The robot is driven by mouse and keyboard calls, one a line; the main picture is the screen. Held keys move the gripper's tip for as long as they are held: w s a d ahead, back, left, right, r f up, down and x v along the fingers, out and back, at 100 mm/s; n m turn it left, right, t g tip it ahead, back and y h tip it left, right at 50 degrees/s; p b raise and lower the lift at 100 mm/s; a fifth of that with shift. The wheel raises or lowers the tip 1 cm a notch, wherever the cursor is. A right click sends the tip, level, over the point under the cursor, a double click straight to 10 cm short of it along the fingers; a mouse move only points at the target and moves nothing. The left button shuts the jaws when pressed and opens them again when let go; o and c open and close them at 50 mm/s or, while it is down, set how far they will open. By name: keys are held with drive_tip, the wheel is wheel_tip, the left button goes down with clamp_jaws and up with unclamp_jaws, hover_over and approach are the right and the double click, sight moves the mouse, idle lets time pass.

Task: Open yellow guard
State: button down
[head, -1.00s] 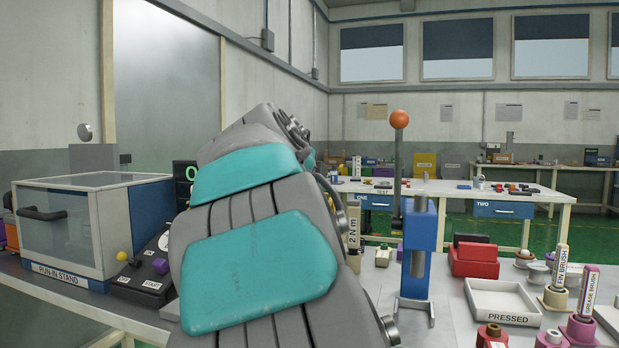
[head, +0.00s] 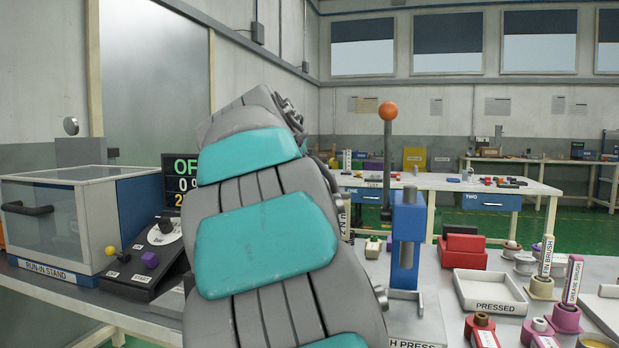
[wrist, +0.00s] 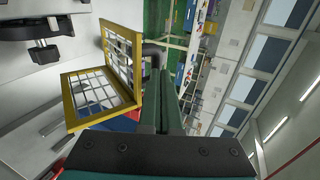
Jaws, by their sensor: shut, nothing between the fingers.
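The yellow guard (wrist: 122,48) shows in the wrist view, left of my fingers. It has two yellow-framed panels with pale mesh, standing at an angle to each other. My gripper (wrist: 164,76) is shut and empty, with its dark green fingers just right of the guard. I cannot tell whether the fingers touch the frame. A dark grey curved bar (wrist: 153,50) lies beside the upper panel, near the fingertips. In the head view my own arm fills the middle, and neither the guard nor my gripper can be seen.
In the head view the run-in stand (head: 68,222) and its control panel (head: 146,262) are left of my arm. The blue press (head: 408,235) with an orange-knobbed lever stands right, beside the PRESSED tray (head: 490,308) and several brushes and parts.

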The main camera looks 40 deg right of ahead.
drive_tip(key=shift+w+d+r, duration=0.1)
drive_tip(key=shift+r, duration=0.05)
drive_tip(key=shift+w+d+y, duration=0.25)
drive_tip(key=shift+d+y, duration=0.05)
idle(0.3)
drive_tip(key=shift+w+d+r+g+b, duration=0.1)
drive_tip(key=shift+d+g+b, duration=0.1)
drive_tip(key=shift+g+b, duration=0.15)
drive_tip(key=shift+w+d, duration=0.1)
drive_tip(key=shift+d, duration=0.05)
drive_tip(key=w+d+b, duration=0.1)
drive_tip(key=w+d, duration=0.3)
drive_tip(key=d, duration=0.1)
drive_tip(key=shift+d+b, duration=0.25)
drive_tip(key=shift+b, duration=0.05)
drive_tip(key=shift+r, duration=0.1)
idle(1.3)
